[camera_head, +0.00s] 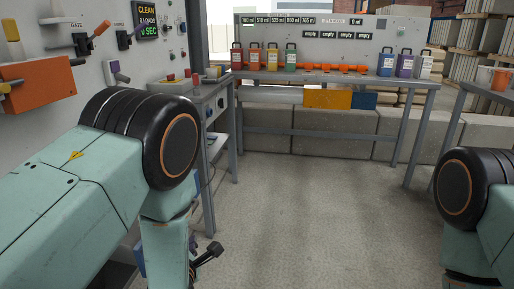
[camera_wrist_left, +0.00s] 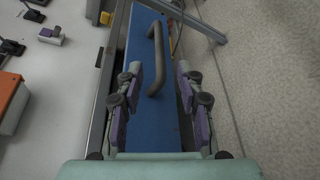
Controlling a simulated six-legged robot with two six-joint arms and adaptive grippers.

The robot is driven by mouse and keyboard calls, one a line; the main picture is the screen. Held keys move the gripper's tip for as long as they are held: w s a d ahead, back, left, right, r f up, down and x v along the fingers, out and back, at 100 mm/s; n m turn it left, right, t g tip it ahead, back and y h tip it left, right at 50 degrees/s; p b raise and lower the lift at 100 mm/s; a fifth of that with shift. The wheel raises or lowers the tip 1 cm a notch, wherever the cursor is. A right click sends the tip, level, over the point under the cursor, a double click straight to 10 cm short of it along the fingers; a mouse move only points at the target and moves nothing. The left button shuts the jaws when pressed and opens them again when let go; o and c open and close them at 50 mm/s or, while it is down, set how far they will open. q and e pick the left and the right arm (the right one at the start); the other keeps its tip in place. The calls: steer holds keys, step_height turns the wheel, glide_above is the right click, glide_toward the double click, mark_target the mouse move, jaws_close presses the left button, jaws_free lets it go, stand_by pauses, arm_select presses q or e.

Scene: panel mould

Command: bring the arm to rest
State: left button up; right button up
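My left arm comes in from the left of the head view, and a dark part of my left gripper (camera_head: 207,255) shows low beside the bench leg. In the left wrist view the two purple-padded fingers of my left gripper (camera_wrist_left: 158,78) stand wide apart with nothing clamped between them. Beyond them is a blue panel (camera_wrist_left: 140,60) with a dark bar handle (camera_wrist_left: 157,58); I cannot tell whether the fingers touch it. My right arm shows at the right edge of the head view, but its gripper is out of view.
A wall panel with levers and an orange box (camera_head: 38,85) is at the left. A side bench (camera_head: 208,90) stands beside my left arm. The grey floor (camera_head: 310,210) between my arms is clear.

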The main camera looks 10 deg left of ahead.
arm_select(q)
steer(key=s+f+m+g+h+p, duration=0.1)
steer(key=s+f+m+g, duration=0.4)
steer(key=s+m, duration=0.4)
steer(key=s+f+m+g+h+p, duration=0.1)
steer(key=s+f+m+g+h, duration=0.15)
steer(key=s+f+m, duration=0.6)
steer(key=s+r+m+g+p, duration=0.2)
steer(key=s+m+g, duration=0.5)
steer(key=s, duration=1.2)
steer(key=shift+s+d+m+p, duration=0.15)
steer(key=shift+s+m+p, duration=0.2)
steer(key=shift+m+p, duration=0.4)
steer(key=shift+h, duration=0.25)
steer(key=shift+r, duration=0.2)
